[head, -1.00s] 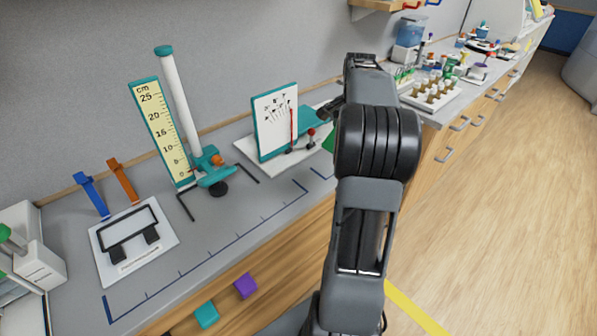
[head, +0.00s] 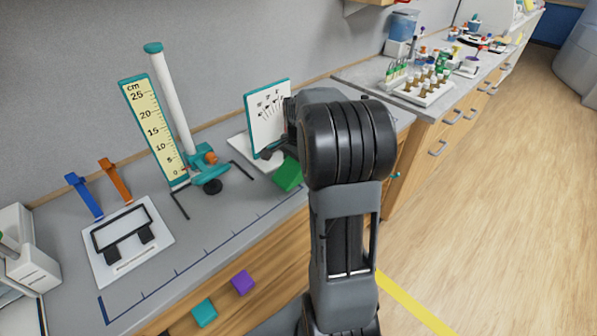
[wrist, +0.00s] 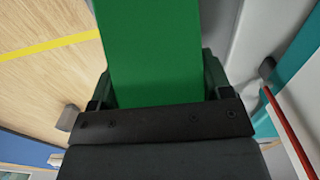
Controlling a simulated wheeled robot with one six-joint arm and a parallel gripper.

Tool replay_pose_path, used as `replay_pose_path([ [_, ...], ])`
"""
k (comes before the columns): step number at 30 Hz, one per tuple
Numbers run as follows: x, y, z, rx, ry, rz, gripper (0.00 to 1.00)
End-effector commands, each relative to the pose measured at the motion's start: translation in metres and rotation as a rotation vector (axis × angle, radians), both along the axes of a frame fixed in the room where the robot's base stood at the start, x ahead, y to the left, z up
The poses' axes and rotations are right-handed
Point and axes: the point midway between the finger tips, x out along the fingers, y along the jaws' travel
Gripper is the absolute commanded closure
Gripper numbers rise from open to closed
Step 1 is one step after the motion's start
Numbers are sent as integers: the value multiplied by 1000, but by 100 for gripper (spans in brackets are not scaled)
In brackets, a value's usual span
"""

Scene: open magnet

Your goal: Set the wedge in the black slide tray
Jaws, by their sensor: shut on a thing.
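A green wedge (head: 288,174) shows beside my arm in the head view, over the bench near its front edge. It fills the upper middle of the wrist view (wrist: 150,45). My gripper (wrist: 157,85) is shut on the wedge, with a dark finger on each side. In the head view my arm hides most of the gripper. The black slide tray seems to be the black rectangular frame (head: 96,243) on a white plate at the left of the bench. Two black blocks sit at its front side. My gripper is well to the right of it.
A teal stand with a white column (head: 172,100) and a yellow cm scale (head: 155,132) rises between tray and gripper. A pointer chart (head: 262,110) stands behind the wedge. Blue (head: 84,195) and orange (head: 115,180) pieces lie behind the tray. The bench front strip is clear.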

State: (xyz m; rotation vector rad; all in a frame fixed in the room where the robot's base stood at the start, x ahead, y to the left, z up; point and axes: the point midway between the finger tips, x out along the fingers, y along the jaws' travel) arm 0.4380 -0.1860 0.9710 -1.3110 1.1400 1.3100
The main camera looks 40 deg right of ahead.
Motion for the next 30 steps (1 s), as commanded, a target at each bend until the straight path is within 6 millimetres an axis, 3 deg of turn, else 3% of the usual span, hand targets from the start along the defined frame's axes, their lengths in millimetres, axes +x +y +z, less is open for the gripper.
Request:
replay_pose_path([
  [6,0,0,-27,2,3,0,55],
  [21,0,0,-35,0,0,0,55],
  [22,0,0,-34,0,0,0,25],
  [30,0,0,-33,0,0,0,3],
])
